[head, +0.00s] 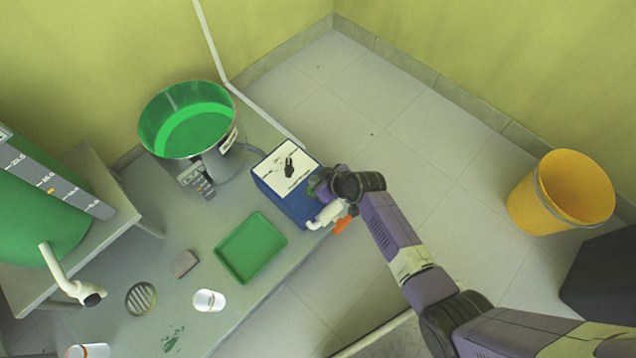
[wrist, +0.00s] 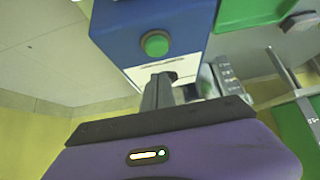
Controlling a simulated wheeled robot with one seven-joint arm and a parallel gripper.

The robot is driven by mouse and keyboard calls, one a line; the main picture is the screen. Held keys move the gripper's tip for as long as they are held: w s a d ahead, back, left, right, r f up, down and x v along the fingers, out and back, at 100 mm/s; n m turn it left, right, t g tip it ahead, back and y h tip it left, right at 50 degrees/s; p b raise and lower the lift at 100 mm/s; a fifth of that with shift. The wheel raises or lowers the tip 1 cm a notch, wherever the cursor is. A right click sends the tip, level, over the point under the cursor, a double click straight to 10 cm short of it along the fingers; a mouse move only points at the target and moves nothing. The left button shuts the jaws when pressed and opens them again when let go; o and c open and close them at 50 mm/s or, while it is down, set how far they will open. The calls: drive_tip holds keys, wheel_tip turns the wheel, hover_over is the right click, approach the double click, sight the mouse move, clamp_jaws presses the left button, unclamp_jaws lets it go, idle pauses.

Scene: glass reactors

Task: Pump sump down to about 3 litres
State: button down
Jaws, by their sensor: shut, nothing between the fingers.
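A round metal-rimmed vessel (head: 165,147) holding bright green liquid stands at the back of the bench in the head view; I take it for the sump, but its level cannot be read. A blue pump box (head: 281,204) with a white top stands to its right. In the wrist view the blue box (wrist: 125,35) shows a round green button (wrist: 155,43) on its face. My gripper (head: 322,185) is at the box's right side.
A large green tank (head: 35,215) with a graduated scale (head: 55,185) stands left. A yellow bin (head: 540,200) stands on open floor at right.

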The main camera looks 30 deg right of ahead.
drive_tip(key=p+v, duration=0.3)
drive_tip(key=v, duration=0.6)
drive_tip(key=shift+d+r, duration=0.3)
drive_tip(key=shift+r, duration=0.05)
idle(1.1)
drive_tip(key=s+a+f+n+b, duration=0.1)
drive_tip(key=a, duration=0.4)
drive_tip(key=shift+m, duration=0.4)
drive_tip(key=d, duration=0.1)
drive_tip(key=d+r+b, duration=0.2)
drive_tip(key=shift+s+d, duration=0.2)
drive_tip(key=shift+d, duration=0.1)
